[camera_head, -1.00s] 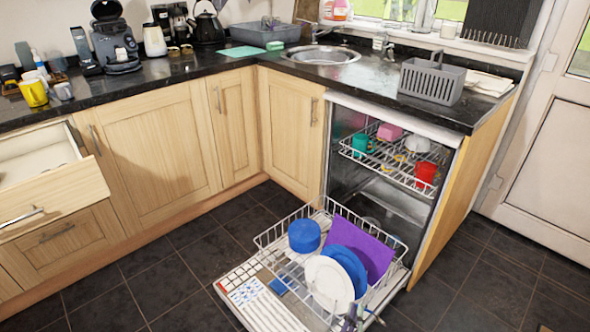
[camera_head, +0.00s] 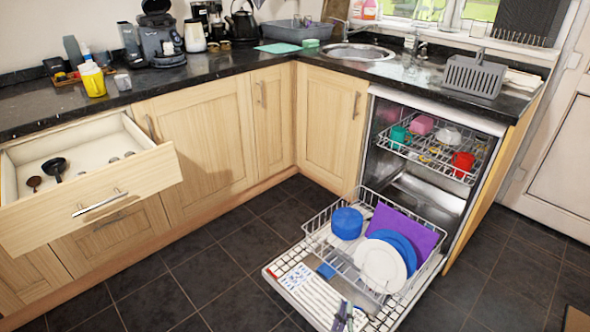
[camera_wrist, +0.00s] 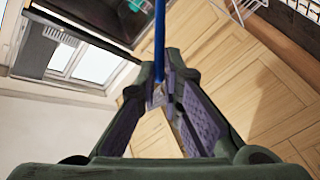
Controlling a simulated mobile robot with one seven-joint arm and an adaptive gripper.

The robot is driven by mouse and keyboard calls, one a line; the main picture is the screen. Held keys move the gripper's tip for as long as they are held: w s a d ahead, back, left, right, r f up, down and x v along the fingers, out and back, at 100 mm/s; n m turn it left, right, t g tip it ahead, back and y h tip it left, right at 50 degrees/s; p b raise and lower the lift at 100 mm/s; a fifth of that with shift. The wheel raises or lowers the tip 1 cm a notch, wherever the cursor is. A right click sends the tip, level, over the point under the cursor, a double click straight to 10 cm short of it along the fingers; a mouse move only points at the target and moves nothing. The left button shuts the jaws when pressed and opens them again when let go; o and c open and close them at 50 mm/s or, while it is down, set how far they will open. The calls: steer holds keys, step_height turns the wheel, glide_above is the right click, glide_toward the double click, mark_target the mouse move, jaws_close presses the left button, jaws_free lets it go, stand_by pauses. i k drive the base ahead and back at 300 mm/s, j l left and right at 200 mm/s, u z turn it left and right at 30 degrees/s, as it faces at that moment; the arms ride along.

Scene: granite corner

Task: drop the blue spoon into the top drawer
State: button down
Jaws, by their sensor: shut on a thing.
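The blue spoon (camera_wrist: 159,38) shows in the wrist view as a thin blue handle held between the fingers of my gripper (camera_wrist: 160,92). Its far end runs out of the top of that view. In the head view my gripper (camera_head: 343,316) shows only as dark purple fingertips at the bottom edge, in front of the dishwasher door; I cannot make out the spoon there. The top drawer (camera_head: 140,182) is pulled open at the left. Inside lie a black ladle-like utensil (camera_head: 55,167), a small brown utensil (camera_head: 34,183) and small round items.
The open dishwasher door (camera_head: 290,282) and its lower rack, with a blue bowl (camera_head: 347,223) and a white plate (camera_head: 380,266), stand to the right of the drawer. Bare tiled floor (camera_head: 190,270) lies between. The worktop (camera_head: 50,112) overhangs the drawer's back.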

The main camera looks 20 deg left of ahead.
mark_target(68, 177)
steer(key=k+j, duration=0.15)
steer(key=j, duration=0.25)
steer(key=k+j, duration=0.15)
steer(key=j, duration=0.25)
steer(key=k+j+u, duration=0.1)
steer(key=j, duration=0.3)
steer(key=k+j, duration=0.2)
steer(key=j, duration=0.25)
steer(key=k+j, duration=0.15)
steer(key=j, duration=0.25)
steer(key=k+j+u, duration=0.1)
steer(key=j, duration=0.3)
steer(key=k+j, duration=0.15)
steer(key=j, duration=0.3)
